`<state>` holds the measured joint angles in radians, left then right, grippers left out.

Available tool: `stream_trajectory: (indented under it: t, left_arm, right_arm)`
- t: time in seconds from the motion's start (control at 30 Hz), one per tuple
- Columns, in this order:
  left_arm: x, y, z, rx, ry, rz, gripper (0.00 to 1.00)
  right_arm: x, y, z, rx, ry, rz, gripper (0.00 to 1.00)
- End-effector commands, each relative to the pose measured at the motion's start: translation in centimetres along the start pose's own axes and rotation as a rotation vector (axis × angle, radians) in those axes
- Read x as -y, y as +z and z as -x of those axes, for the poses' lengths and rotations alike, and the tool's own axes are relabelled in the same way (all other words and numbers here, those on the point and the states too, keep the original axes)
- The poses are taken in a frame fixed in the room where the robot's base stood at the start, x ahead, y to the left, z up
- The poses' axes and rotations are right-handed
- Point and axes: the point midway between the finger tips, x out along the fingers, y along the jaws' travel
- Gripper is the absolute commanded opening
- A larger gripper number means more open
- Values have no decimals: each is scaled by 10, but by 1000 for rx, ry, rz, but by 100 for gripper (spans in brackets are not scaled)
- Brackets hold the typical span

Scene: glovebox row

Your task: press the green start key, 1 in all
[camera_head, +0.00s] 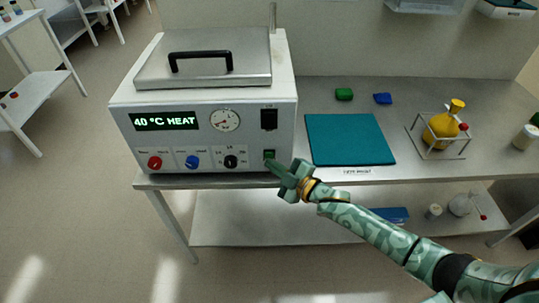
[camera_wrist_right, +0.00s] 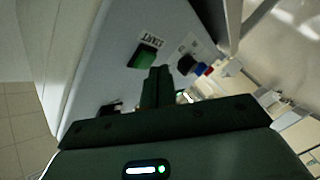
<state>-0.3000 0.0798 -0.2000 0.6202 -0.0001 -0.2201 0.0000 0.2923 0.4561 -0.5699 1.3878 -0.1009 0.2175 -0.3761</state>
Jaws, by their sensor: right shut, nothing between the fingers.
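The green start key (camera_head: 269,154) is a small square at the lower right of the front panel of the white heating bath (camera_head: 205,110). In the right wrist view the green key (camera_wrist_right: 143,56) shows with a label reading START beside it. My right gripper (camera_head: 274,167) is shut and empty, its fingertips just below and in front of the key. In the right wrist view the shut fingers (camera_wrist_right: 158,84) point at the panel just beside the key. A gap seems to remain, but contact cannot be told for sure. My left gripper is not in view.
The panel also has a lit display reading 40 °C HEAT (camera_head: 166,121), a dial gauge (camera_head: 225,120), a black rocker switch (camera_head: 269,119) and red, blue and black knobs (camera_head: 192,161). A teal mat (camera_head: 349,139) and a yellow flask (camera_head: 444,124) in a stand are to the right.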

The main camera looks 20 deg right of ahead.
Motion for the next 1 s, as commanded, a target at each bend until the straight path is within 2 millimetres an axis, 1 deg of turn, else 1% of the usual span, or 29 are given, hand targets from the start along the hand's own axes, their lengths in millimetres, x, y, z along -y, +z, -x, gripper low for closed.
stream_trajectory:
  t: [0.07,0.47,0.8,1.0]
  left_arm:
    - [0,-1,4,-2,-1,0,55]
    - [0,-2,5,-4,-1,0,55]
    - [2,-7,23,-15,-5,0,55]
    - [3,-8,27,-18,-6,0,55]
  right_arm:
    - [0,-3,3,-1,1,0,0]
    - [4,-5,6,-1,0,0,0]
    - [19,-23,29,-1,0,-2,0]
    - [26,-29,38,-2,1,0,0]
